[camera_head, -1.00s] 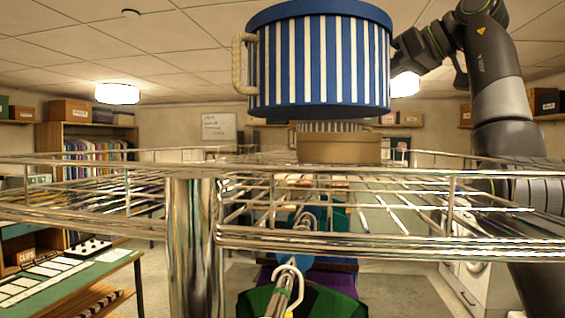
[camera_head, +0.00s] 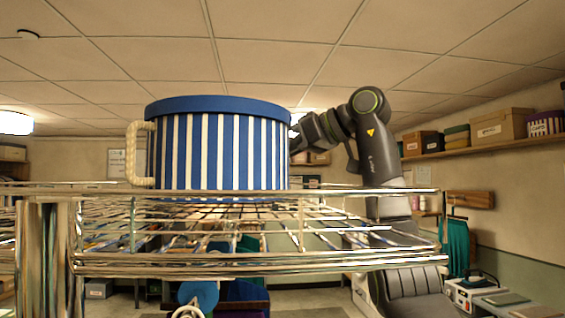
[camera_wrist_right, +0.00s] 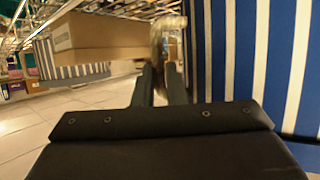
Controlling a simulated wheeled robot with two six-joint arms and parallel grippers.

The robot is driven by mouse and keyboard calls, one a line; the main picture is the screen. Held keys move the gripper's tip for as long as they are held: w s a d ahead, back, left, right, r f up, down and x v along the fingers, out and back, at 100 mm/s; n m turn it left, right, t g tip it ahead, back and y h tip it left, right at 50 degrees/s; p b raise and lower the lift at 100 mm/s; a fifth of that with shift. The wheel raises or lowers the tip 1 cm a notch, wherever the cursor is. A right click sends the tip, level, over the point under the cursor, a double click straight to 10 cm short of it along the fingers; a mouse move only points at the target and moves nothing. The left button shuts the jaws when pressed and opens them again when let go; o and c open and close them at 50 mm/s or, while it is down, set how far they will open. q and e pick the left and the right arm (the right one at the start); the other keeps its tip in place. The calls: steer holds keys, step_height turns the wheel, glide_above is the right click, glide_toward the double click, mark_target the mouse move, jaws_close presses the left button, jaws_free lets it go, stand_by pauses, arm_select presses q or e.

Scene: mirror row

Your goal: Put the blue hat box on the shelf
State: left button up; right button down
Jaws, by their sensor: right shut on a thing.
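The blue hat box (camera_head: 220,152), with white stripes and a blue lid, is upright at the wire shelf (camera_head: 255,263) in the head view. Its lower edge shows behind the shelf's front rail; I cannot tell whether it touches the wires. A cream rope handle (camera_head: 140,155) is on its left side. Its striped wall (camera_wrist_right: 270,60) fills the right of the wrist view. My right gripper (camera_wrist_right: 160,72) is beside that wall, shut on a pale rope handle (camera_wrist_right: 167,35) of the box. In the head view the box hides its fingertips. My left gripper is not in view.
A shiny shelf post (camera_head: 45,255) is at the left front. Boxes line a wall shelf (camera_head: 485,150) at the right. The wire shelf right of the hat box looks clear.

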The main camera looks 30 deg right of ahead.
steer(key=shift+w+d+f, duration=0.1)
steer(key=shift+w+f, duration=0.05)
steer(key=shift+f, duration=0.5)
steer(key=c, duration=1.5)
jaws_free()
steer(key=shift+f, duration=0.1)
